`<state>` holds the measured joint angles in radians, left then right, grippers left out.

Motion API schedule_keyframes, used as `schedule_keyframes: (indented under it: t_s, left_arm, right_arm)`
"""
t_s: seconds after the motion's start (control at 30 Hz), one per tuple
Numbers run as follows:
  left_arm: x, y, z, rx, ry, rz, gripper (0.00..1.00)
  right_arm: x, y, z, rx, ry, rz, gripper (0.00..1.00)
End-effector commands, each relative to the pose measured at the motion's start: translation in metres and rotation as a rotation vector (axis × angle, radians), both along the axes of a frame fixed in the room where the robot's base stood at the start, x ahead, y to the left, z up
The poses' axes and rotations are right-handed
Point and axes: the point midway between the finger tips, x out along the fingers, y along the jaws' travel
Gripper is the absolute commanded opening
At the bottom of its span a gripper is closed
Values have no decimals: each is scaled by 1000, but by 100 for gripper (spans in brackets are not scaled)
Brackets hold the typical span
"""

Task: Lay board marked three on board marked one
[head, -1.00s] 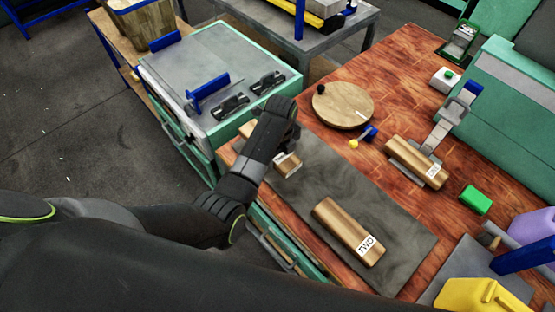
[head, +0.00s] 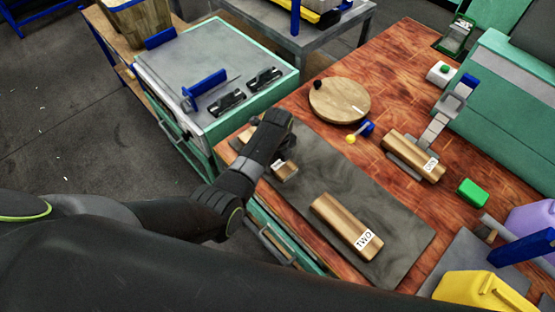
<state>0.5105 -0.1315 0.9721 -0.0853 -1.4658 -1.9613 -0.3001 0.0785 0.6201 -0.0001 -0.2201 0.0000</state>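A short-looking wooden board (head: 286,172) shows partly from under my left gripper (head: 262,146), at the left end of the grey mat. Its small label is too blurred and covered to read. My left gripper is over its middle, and the fingertips are hidden behind the hand, so its grip is not visible. Another wooden board, its label seeming to read ONE (head: 412,156), lies on the red-brown bench at the right, beside a grey clamp-like arm. The board marked TWO (head: 342,222) lies on the mat. My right gripper is not in view.
The grey mat (head: 392,225) has bare room around board TWO. A round wooden disc (head: 338,101), a blue-and-yellow piece (head: 360,131) and a green block (head: 473,192) are on the bench. Yellow (head: 468,290) and purple (head: 533,225) containers stand at lower right.

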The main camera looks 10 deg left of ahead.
Motion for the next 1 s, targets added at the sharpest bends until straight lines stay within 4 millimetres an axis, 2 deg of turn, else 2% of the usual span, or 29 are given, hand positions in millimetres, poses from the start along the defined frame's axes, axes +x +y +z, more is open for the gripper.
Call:
schedule_keyframes:
  t_s: [0.03,0.13,0.4,0.57,0.77,1.0]
  left_arm:
    - [0,0,0,0,0,0,73]
    - [0,0,0,1,1,0,85]
    - [0,0,1,1,1,0,85]
    - [0,0,10,-1,-1,0,85]
    - [0,0,40,-1,-3,1,85]
    - [1,0,86,-1,-4,-1,85]
  right_arm:
    - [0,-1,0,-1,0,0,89]
    - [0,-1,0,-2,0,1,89]
    - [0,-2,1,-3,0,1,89]
    - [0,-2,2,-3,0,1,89]
    - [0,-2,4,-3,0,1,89]
    - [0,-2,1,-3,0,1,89]
